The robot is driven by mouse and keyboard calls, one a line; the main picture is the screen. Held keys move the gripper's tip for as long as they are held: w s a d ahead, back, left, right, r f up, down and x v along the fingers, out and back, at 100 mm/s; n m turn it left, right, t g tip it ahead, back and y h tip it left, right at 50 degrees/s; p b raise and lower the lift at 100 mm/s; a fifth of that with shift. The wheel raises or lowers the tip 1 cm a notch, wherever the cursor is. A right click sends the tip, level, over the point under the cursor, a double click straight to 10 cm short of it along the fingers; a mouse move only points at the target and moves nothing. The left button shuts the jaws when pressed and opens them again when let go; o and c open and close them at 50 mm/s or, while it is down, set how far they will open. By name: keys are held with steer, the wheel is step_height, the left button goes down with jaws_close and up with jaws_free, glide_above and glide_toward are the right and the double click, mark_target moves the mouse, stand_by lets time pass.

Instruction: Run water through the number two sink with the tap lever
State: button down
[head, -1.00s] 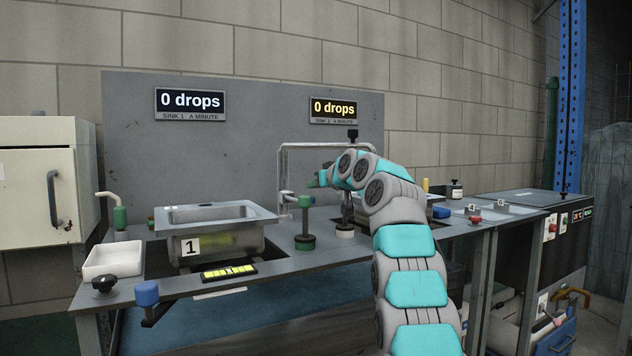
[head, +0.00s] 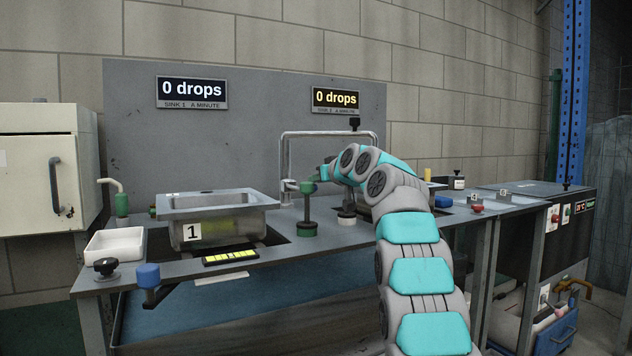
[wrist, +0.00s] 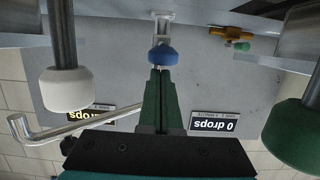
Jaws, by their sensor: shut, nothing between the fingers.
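The sink 2 sign (head: 336,98) reads 0 drops in yellow. Most of the second sink is hidden behind my arm in the head view. A grey metal pipe frame (head: 325,133) rises behind my gripper. My gripper (wrist: 162,72) has its dark green fingers shut together and empty, seen upside down in the wrist view. A blue knob (wrist: 163,55) on a pale bracket is right at the fingertips; I cannot tell whether they touch. A white-ended post (wrist: 68,88) and a green-ended post (wrist: 295,135) stand either side, apart from the fingers.
Sink 1 (head: 215,204) sits at the left, and its sign (head: 192,91) also reads 0 drops. A white tray (head: 114,243), a black knob (head: 106,266) and a blue knob (head: 148,275) are at the front left. A bench with red buttons stands at the right.

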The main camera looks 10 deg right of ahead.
steer(key=shift+s+f+t+b, duration=0.15)
steer(key=shift+f+t+b, duration=0.25)
steer(key=shift+f+b, duration=1.6)
steer(key=b, duration=0.3)
steer(key=shift+s+d, duration=0.1)
steer(key=shift+s, duration=0.05)
steer(key=shift+r, duration=0.1)
stand_by(1.9)
steer(key=shift+s+r+p, duration=0.1)
steer(key=shift+r+p, duration=0.2)
steer(key=shift+r, duration=0.2)
steer(key=r+b+v, duration=0.1)
steer(key=b+v, duration=0.2)
steer(key=v, duration=0.8)
steer(key=shift+r, duration=0.35)
